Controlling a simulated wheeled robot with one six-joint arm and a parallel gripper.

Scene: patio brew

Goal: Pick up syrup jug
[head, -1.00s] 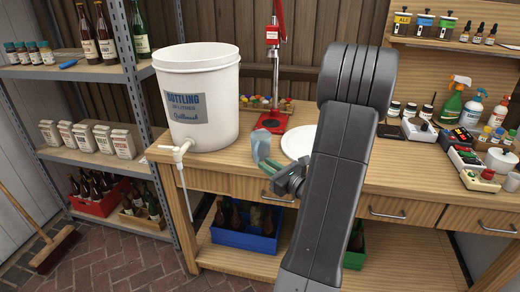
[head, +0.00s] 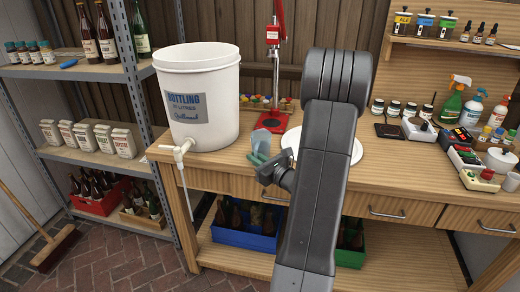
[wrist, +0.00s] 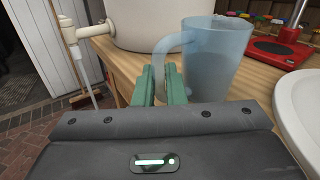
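The syrup jug (head: 261,141) is a translucent blue jug on the wooden workbench, in front of the red press. In the wrist view the jug (wrist: 218,60) looks upright and fills the upper middle, with its handle on the left side. My gripper (head: 260,158) is at the jug's handle. Its green fingers (wrist: 164,84) are close together in the wrist view, around the lower part of the handle. The jug's base is hidden behind my gripper, so I cannot tell whether it touches the bench.
A white bottling bucket (head: 199,100) with a tap stands left of the jug. The red press (head: 272,121) is just behind it, and a white plate (head: 350,150) lies to the right. Bottles and small devices fill the bench's right side.

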